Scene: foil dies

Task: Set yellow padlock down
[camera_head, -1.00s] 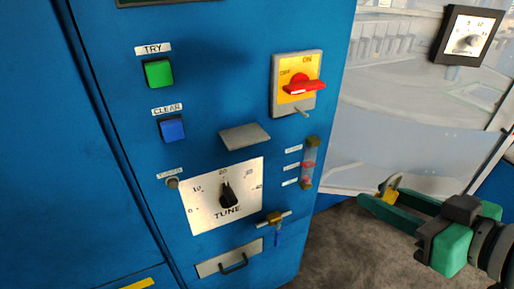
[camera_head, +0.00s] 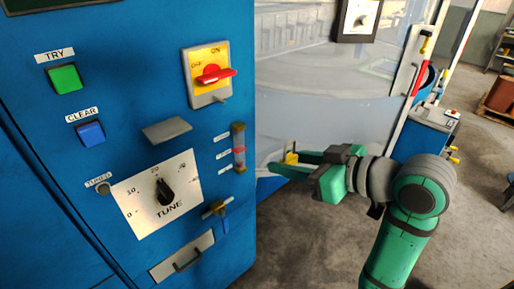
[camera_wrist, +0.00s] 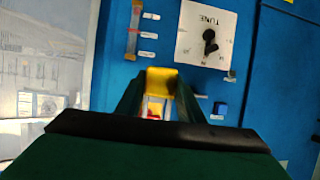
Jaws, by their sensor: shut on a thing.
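The yellow padlock (camera_head: 291,158) is between the fingers of my gripper (camera_head: 283,162), which is shut on it. It is held in the air in front of the translucent panel, to the right of the blue cabinet. In the wrist view the padlock's yellow body (camera_wrist: 161,80) shows between the green fingers of my gripper (camera_wrist: 160,92). A pale shackle and a bit of red show just below the body there. Part of the padlock is hidden by the fingers.
The blue cabinet (camera_head: 90,190) carries a red switch on a yellow plate (camera_head: 209,75), a small grey shelf (camera_head: 167,130), a TUNE dial (camera_head: 163,192), a blue-handled valve (camera_head: 217,210) and a drawer (camera_head: 183,257). The shelf is bare. Open floor (camera_head: 300,240) lies at lower right.

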